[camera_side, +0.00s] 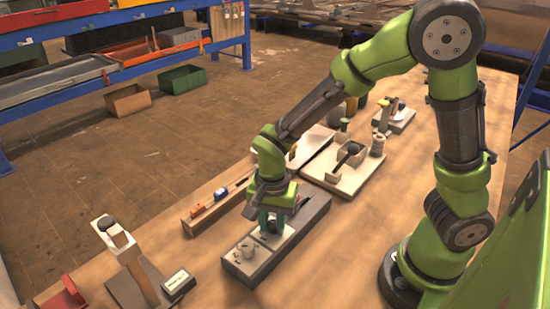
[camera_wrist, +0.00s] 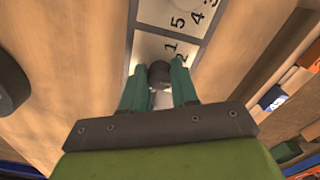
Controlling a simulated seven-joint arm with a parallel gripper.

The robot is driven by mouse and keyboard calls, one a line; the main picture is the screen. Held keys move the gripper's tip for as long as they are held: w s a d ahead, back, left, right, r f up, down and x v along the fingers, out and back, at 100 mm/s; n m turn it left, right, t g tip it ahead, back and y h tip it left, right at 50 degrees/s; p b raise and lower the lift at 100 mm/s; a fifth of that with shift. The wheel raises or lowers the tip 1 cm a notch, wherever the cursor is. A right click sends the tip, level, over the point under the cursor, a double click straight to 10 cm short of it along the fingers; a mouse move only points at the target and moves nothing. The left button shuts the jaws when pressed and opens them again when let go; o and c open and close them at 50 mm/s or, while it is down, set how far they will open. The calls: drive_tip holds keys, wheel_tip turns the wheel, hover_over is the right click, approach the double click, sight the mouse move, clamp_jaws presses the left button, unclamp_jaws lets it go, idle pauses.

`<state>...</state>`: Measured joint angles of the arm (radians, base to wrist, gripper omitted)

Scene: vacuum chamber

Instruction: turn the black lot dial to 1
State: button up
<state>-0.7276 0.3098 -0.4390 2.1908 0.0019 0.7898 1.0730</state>
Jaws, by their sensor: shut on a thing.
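The black lot dial (camera_wrist: 160,74) shows in the wrist view as a dark round knob on a pale panel plate (camera_wrist: 150,45), with the digits 1 and 2 printed just beyond it. My gripper (camera_wrist: 160,84) has its teal fingers on either side of the dial and is shut on it. The fingers hide part of the dial, and I cannot tell which number it points to. In the side view my gripper (camera_side: 270,225) reaches down to the grey panel block (camera_side: 248,268), and the dial is hidden there.
A wooden tray (camera_side: 207,215) with small tools lies alongside. A small display box (camera_side: 178,283) and a stand (camera_side: 125,250) are at the left; a fixture board (camera_side: 345,175) is behind.

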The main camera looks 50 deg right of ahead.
clamp_jaws()
drive_tip(key=n, duration=0.8)
drive_tip(key=shift+d, duration=0.1)
drive_tip(key=n, duration=0.4)
drive_tip(key=shift+r, duration=0.1)
drive_tip(key=shift+n, duration=1.9)
drive_tip(key=o, duration=1)
unclamp_jaws()
